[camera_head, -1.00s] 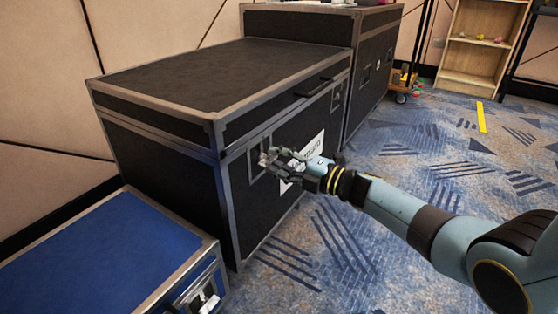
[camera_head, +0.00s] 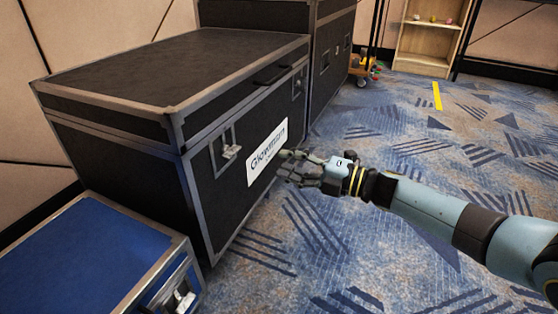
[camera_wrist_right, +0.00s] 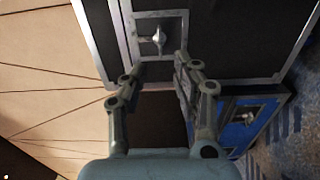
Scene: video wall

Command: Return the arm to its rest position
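My right arm comes in from the right in the head view. Its right gripper (camera_head: 290,167) is in front of the white-labelled face of a black flight case (camera_head: 120,165). The gripper also shows in the right wrist view (camera_wrist_right: 160,72), with its two fingers spread apart and nothing between them. The case's metal latch (camera_head: 230,151) is left of the gripper in the head view, and it shows beyond the fingers in the wrist view (camera_wrist_right: 158,38). The gripper is apart from the latch. My left gripper is not in view.
A lower blue case (camera_head: 80,255) stands at the front left. Another black case (camera_head: 328,60) stands behind. A wheeled wooden cart (camera_head: 365,68) and a wooden shelf (camera_head: 425,60) are at the back. The patterned carpet (camera_head: 430,150) to the right is clear.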

